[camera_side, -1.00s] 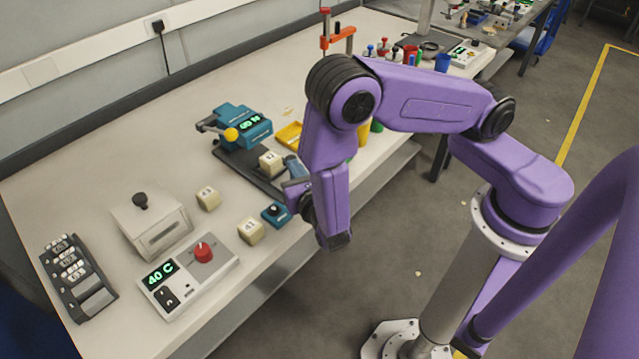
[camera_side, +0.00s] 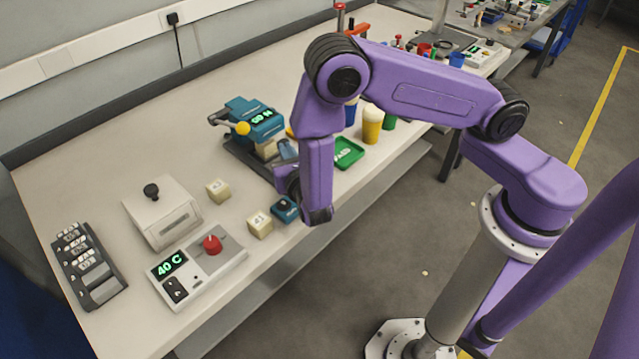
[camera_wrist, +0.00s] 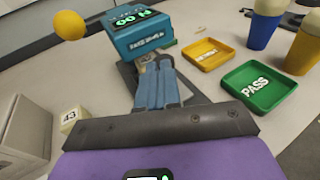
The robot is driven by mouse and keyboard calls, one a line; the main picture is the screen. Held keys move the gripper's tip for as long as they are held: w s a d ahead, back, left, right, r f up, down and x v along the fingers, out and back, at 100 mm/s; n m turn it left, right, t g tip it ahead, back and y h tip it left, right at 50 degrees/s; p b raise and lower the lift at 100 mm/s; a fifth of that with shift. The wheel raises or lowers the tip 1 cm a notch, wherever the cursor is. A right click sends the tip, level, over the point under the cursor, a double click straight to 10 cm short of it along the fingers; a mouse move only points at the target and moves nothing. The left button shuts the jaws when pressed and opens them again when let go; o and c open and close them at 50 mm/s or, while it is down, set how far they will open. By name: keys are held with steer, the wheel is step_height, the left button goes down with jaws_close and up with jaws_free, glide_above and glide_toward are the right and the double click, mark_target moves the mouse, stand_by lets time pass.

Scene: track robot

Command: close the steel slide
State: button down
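The teal press (camera_side: 254,120) stands at the middle of the bench, with a lever ending in a yellow ball. It also fills the top of the wrist view (camera_wrist: 140,36). A dark grey base with the slide (camera_side: 240,158) runs out from under it towards the bench front; I cannot separate slide from base clearly. A pale cube (camera_side: 266,149) sits on it, partly under the press. My gripper (camera_side: 286,149) is low over the track, just in front of the cube. In the wrist view, its blue-grey fingers (camera_wrist: 165,64) are together, pointing at the press; they hide much of the slide.
A green PASS tray (camera_side: 348,153), a yellow tray (camera_wrist: 208,54) and cups (camera_side: 372,125) stand right of the track. Numbered cubes (camera_side: 218,190), a small teal box (camera_side: 285,209), a white box (camera_side: 162,212) and a 40 C controller (camera_side: 197,266) are to the left.

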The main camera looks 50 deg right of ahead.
steer(key=v, duration=1.4)
steer(key=s+d+r+m+g+h, duration=0.1)
steer(key=s+d+r+m+g, duration=0.2)
steer(key=d+m+g, duration=0.25)
steer(key=s+d+r+m+g, duration=0.3)
steer(key=d+r+m+g, duration=0.1)
steer(key=d+m, duration=0.15)
steer(key=s+d+r+m+g+y, duration=0.1)
steer(key=s+r+m+g+y, duration=0.1)
steer(key=s, duration=0.4)
steer(key=s+d+r+m+g+y, duration=0.2)
steer(key=s+r+m+y, duration=0.1)
steer(key=s+m+y, duration=0.2)
steer(key=shift+s+d+r+g+y, duration=0.15)
steer(key=shift+s+r+g+y, duration=0.2)
steer(key=shift+y, duration=0.55)
